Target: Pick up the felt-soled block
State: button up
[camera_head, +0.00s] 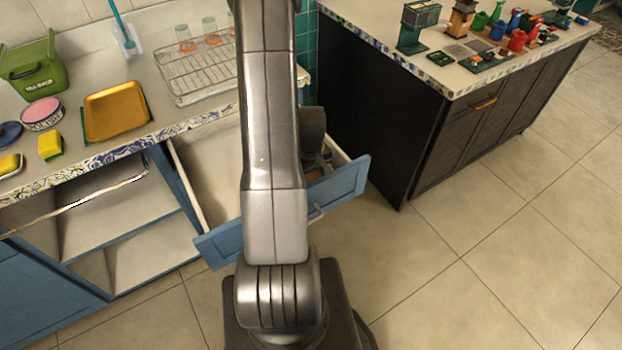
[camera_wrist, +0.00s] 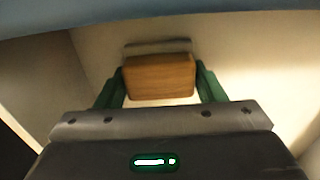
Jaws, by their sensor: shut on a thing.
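The felt-soled block (camera_wrist: 160,78) is a brown wooden block with a grey layer along its far side in the wrist view. My gripper (camera_wrist: 158,82) is shut on it, with one green finger against each side. Pale drawer surfaces lie around and behind the block. I cannot tell whether the block touches the drawer bottom. In the head view my arm stands in front of the open blue drawer (camera_head: 340,193), and the block and the gripper's jaws are hidden or too unclear to make out.
A blue edge crosses the top of the wrist view. In the head view, an open cupboard (camera_head: 125,210) is left of the drawer. The counter above holds a wire rack (camera_head: 195,72), a yellow tray (camera_head: 115,110) and a green box (camera_head: 35,68). A dark island (camera_head: 375,110) stands close on the right.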

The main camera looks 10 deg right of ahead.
aim_at(311, 175)
jog(key=shift+r, duration=0.1)
notch_tip(311, 175, up, 10)
jog(key=shift+f, duration=0.1)
dwell(0.4)
jog(key=o, duration=0.4)
jog(key=shift+c, duration=1.4)
